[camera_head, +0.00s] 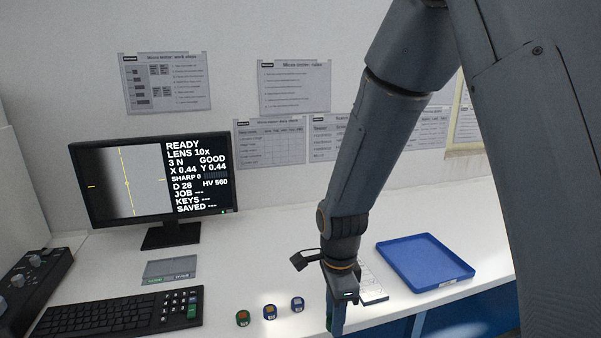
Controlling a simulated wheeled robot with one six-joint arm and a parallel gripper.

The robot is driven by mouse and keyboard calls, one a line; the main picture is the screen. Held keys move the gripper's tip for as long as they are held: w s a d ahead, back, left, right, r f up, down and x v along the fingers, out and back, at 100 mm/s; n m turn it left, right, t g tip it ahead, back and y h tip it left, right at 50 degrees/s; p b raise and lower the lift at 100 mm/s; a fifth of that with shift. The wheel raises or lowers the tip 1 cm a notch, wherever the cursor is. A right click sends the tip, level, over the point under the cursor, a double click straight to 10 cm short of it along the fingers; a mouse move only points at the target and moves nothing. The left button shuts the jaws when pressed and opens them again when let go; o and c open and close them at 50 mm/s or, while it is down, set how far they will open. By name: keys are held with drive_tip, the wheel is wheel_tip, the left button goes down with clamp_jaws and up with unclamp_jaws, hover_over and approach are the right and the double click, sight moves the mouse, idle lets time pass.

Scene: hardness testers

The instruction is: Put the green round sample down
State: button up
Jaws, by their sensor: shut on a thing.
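My gripper (338,318) hangs over the front edge of the white bench, at the lower middle of the view. It is shut, with its fingers pointing down.
An empty blue tray (425,262) lies to the right, with a light plate (373,291) beside it, partly behind my arm. A monitor (150,185) reads READY. A keyboard (110,312), a small grey panel (169,270) and a dark control box (35,275) occupy the left.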

drive_tip(key=shift+w+d+f+n, duration=0.2)
drive_tip(key=shift+d+f+n, duration=0.35)
drive_tip(key=shift+n, duration=0.15)
drive_tip(key=w+d+f+n, duration=0.5)
drive_tip(key=d+f+n, duration=0.5)
drive_tip(key=n, duration=0.4)
drive_tip(key=shift+w+d+f+n, duration=0.25)
drive_tip(key=shift+d+n, duration=0.15)
drive_tip(key=shift+d, duration=0.2)
